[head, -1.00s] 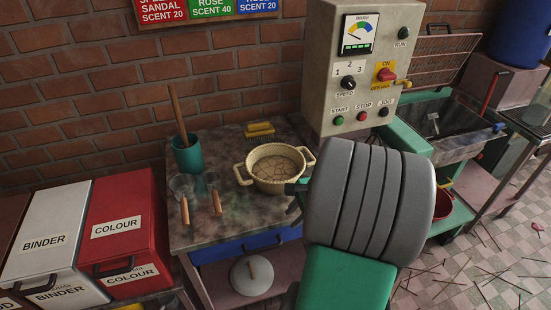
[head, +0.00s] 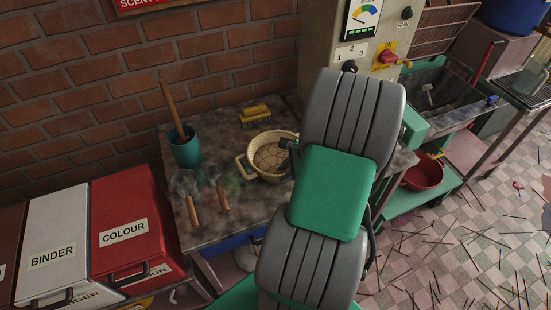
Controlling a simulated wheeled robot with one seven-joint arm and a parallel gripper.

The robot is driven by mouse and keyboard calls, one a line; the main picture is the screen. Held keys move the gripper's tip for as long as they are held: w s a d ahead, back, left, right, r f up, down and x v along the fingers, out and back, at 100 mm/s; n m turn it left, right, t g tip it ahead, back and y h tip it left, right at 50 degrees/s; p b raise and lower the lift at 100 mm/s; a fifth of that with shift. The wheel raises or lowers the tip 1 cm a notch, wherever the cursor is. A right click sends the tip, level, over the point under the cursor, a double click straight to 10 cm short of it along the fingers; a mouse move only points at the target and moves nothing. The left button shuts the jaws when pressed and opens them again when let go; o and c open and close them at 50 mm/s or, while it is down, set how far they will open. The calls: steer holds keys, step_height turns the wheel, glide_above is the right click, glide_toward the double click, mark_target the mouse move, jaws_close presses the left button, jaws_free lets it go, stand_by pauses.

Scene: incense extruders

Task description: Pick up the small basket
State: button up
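The small basket (head: 250,164) is a cream, round, shallow basket with a looped handle on its left side. It stands on the stained worktop (head: 222,229), and its right side is hidden behind my arm. My grey and green arm covers the right half of the worktop. A small dark part of my gripper (head: 289,151) shows at the basket's right rim; whether it touches the rim cannot be told. The fingertips are not clearly visible, so whether they are open or shut cannot be seen.
A teal cup (head: 187,151) with a wooden stick stands left of the basket. Two wooden-handled tools (head: 194,212) lie in front of it. A yellow brush (head: 255,115) lies behind the basket. The control machine (head: 317,50) stands at the back right.

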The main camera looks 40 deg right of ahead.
mark_target(280, 176)
steer(key=x, duration=0.4)
steer(key=shift+d, duration=0.1)
steer(key=shift+s, duration=0.1)
steer(key=shift+c, duration=0.6)
jaws_close()
steer(key=shift+r, duration=0.1)
stand_by(0.4)
